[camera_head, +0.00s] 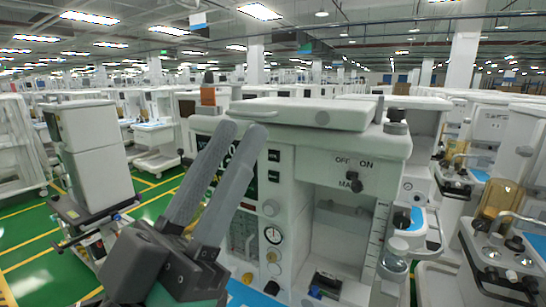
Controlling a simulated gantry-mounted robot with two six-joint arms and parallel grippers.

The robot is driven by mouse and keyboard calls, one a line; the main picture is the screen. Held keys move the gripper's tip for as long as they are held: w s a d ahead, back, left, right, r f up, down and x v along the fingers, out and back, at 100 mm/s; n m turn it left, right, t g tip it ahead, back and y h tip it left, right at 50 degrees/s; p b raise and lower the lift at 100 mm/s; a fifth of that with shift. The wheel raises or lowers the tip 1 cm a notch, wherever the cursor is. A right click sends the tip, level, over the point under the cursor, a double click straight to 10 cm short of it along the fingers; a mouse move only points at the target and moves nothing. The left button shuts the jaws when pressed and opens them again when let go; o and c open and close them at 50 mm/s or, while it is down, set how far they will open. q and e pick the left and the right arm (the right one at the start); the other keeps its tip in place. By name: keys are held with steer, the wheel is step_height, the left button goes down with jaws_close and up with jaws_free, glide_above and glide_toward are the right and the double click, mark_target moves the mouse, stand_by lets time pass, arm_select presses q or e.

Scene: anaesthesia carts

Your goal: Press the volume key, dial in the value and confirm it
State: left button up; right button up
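The anaesthesia cart (300,155) stands directly in front of me, white, with a dark screen (203,143) at its upper left, mostly hidden behind my gripper. Two small dark labelled blocks (274,155) sit to the right of the screen, with a pale round knob (270,208) below them. I cannot tell which control is the volume key. My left gripper (245,130) rises from the bottom left, its two long grey fingers in front of the screen. A gap shows between the fingers, with nothing held in it. My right gripper is not in view.
A black OFF/ON switch (356,185) and a round gauge (273,235) are on the same cart. A grey cabinet trolley (95,155) stands at left on the green floor (35,245). Another cart with an amber canister (497,200) stands at right.

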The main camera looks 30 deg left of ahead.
arm_select(q)
jaws_close()
stand_by(1.4)
